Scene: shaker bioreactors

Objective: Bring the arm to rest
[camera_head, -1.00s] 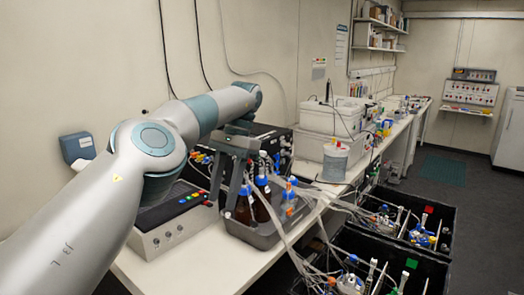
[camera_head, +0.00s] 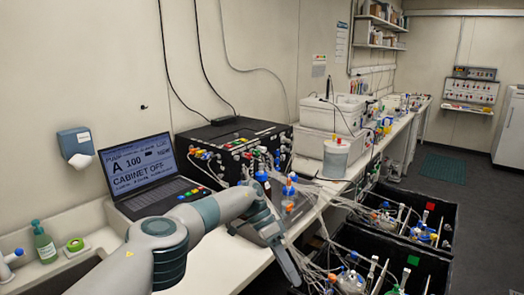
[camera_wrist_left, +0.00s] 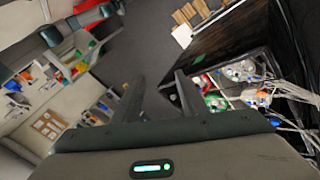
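My left arm reaches in from the bottom left in the head view. Its gripper (camera_head: 290,268) points down beside the front edge of the bench, near the grey tray, and partly hides the tray and bottles. In the left wrist view the two fingers of the left gripper (camera_wrist_left: 159,88) stand apart with nothing between them; the grey floor shows in the gap. My right arm and gripper are in neither view.
Blue-capped bottles (camera_head: 290,188) stand in the tray on the bench. A control unit with a lit screen (camera_head: 138,165) is behind my arm. Black crates (camera_head: 446,272) with flasks and tubing stand right of the gripper. Floor (camera_head: 480,215) is clear farther right.

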